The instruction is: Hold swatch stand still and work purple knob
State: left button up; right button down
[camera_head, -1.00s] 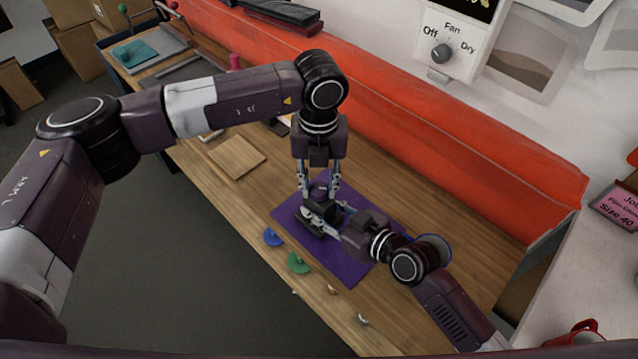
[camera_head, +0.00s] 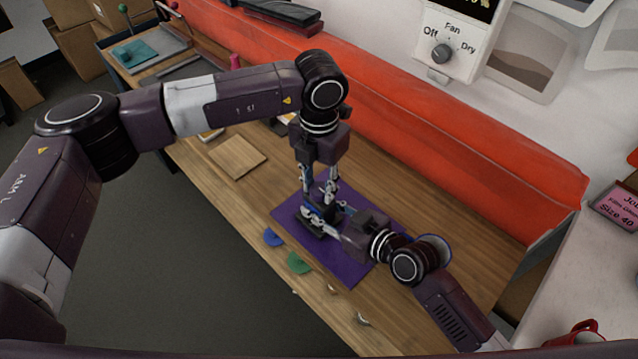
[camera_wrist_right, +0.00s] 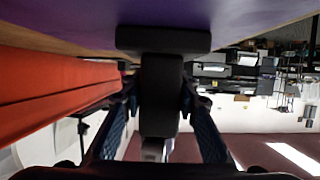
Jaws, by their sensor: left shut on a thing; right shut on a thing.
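The swatch stand (camera_wrist_right: 161,95) is a dark post on a flat foot, upside down in the right wrist view. My right gripper (camera_wrist_right: 160,105) is shut on the post, one finger on each side. In the head view the stand (camera_head: 318,211) is a small dark shape on the purple mat (camera_head: 345,268), largely covered by both grippers. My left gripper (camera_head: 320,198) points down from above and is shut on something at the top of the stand. The purple knob cannot be made out; the left fingers cover that spot.
A blue disc (camera_head: 272,237) and a green disc (camera_head: 298,263) lie along the mat's near edge. A wooden square (camera_head: 237,157) lies on the table to the left. A long red-orange padded block (camera_head: 450,140) runs along the back.

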aim_at(319, 188)
dwell(0.4)
pick_arm(q)
jog(key=o, duration=1.2)
jog(key=shift+c, duration=0.2)
notch_tip(319, 188, up, 12)
pick_arm(e)
jog(key=c, duration=1.4)
grip_release()
